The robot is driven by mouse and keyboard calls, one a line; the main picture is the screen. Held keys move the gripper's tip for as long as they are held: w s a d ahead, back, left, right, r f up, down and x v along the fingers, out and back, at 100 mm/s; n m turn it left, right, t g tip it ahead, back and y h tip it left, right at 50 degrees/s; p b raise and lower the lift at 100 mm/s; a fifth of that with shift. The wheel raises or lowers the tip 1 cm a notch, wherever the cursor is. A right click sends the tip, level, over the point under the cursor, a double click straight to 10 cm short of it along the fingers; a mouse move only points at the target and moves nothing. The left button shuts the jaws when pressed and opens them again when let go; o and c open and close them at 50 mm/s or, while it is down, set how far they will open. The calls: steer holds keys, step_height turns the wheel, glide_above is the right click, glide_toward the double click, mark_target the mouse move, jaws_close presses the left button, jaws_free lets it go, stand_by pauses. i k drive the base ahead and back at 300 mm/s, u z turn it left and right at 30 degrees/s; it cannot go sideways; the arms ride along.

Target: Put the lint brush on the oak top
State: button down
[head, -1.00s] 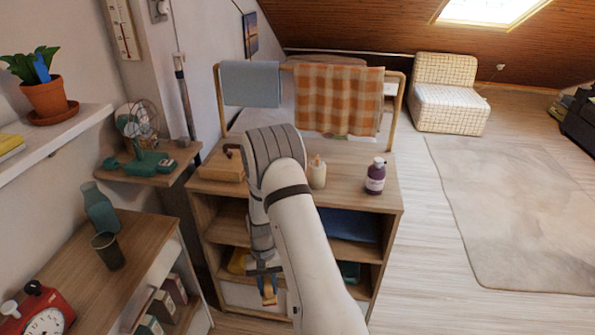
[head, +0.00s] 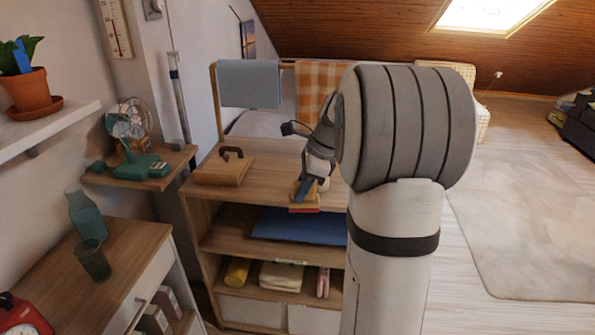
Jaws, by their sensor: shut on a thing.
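My gripper (head: 307,182) is shut on the lint brush (head: 304,206), a small wooden piece with a red lower edge. A blue part shows between the fingers, and I cannot tell whether it belongs to the brush. The oak top (head: 262,164) is the wooden top of the middle shelf unit. The brush shows at its front edge, and I cannot tell whether it touches the wood. My arm hides the right part of the top.
A wooden block with a dark handle (head: 222,168) sits on the top's left part. The lower shelves hold a blue flat item (head: 290,226) and a yellow roll (head: 237,271). A teal fan (head: 130,140) stands at left. Bare top lies between block and gripper.

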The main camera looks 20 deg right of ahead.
mark_target(270, 181)
steer(key=i, duration=0.85)
